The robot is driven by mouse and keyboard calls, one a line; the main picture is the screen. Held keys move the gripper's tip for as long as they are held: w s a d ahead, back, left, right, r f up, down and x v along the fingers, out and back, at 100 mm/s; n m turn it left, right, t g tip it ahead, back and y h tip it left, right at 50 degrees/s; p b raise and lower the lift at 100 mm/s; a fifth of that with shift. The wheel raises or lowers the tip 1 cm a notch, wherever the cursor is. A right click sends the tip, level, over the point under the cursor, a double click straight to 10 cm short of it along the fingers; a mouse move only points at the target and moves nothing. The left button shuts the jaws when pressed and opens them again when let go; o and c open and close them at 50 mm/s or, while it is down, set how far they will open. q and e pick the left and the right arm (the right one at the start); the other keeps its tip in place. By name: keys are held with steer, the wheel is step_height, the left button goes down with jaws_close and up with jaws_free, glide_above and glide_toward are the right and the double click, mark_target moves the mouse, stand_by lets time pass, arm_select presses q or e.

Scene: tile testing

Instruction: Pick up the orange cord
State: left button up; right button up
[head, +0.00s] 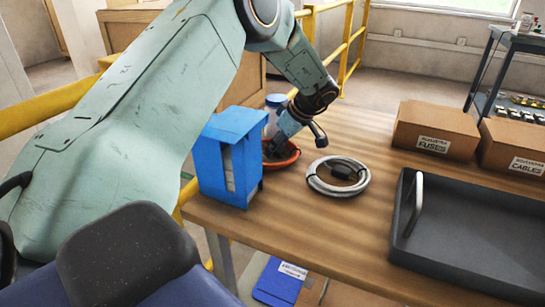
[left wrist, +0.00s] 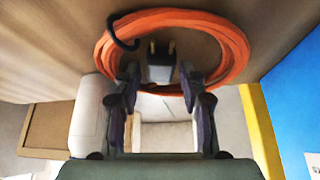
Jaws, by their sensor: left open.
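The orange cord (head: 291,160) lies coiled on the wooden table, partly hidden by my left gripper and the blue holder. In the left wrist view, the orange coil (left wrist: 228,42) shows with a dark tie and a black two-pin plug (left wrist: 161,66). My left gripper (head: 273,150) points down at the coil. In the left wrist view, its two fingers (left wrist: 159,75) are apart, one on each side of the plug, with their tips close to the coil. I cannot tell whether they touch it. My right gripper is not in view.
A blue box-shaped holder (head: 222,180) stands close left of the coil, with a white-and-blue bottle (head: 273,103) behind. A grey cord coil (head: 314,181) lies to the right. A black tray (head: 470,235) and boxes marked FUSES (head: 434,122) and CABLES (head: 517,140) stand farther right.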

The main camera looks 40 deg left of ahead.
arm_select(q)
steer(key=shift+r, duration=0.15)
steer(key=shift+c, duration=0.3)
steer(key=shift+c, duration=0.8)
jaws_close()
steer(key=shift+r, duration=0.1)
step_height(320, 180, up, 28)
steer(key=p, duration=1)
